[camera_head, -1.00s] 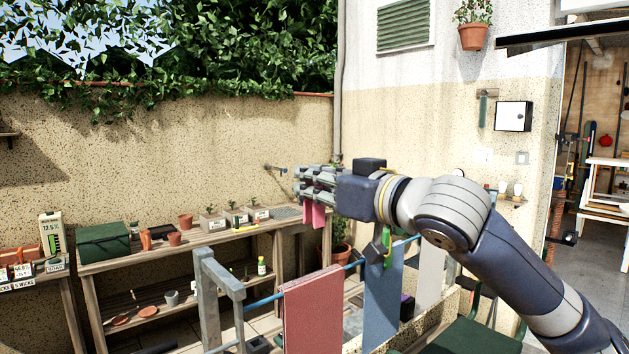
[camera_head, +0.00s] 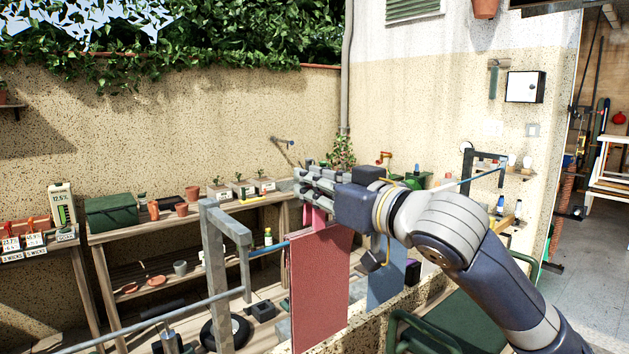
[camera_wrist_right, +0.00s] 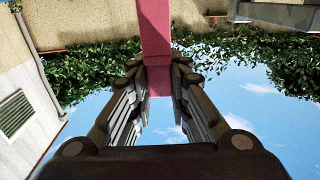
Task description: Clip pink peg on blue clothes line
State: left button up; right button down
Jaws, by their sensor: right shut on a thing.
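My right gripper (camera_head: 308,181) is shut on the pink peg (camera_head: 319,217), which hangs below the fingertips. In the right wrist view the peg (camera_wrist_right: 155,30) is a long pink bar between the fingers (camera_wrist_right: 160,78). The blue clothes line (camera_head: 268,249) runs from a grey wooden post (camera_head: 217,275) behind the hanging red cloth's top edge. The peg's lower end is in front of or just above the red cloth (camera_head: 320,285); whether it touches the line or cloth I cannot tell. My left gripper is not in view.
A blue cloth (camera_head: 385,285) hangs right of the red one, partly hidden by my arm. A wooden bench (camera_head: 180,233) with pots and a green box (camera_head: 112,217) stands along the back wall. A green chair (camera_head: 455,335) stands at the front right.

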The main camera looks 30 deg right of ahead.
aim_at(320, 210)
jog(key=shift+f+b, duration=1.6)
jog(key=shift+f, duration=0.45)
jog(key=shift+r, duration=0.2)
jog(key=shift+r+p, duration=1.85)
jog(key=shift+p, duration=0.2)
jog(key=shift+f, duration=0.2)
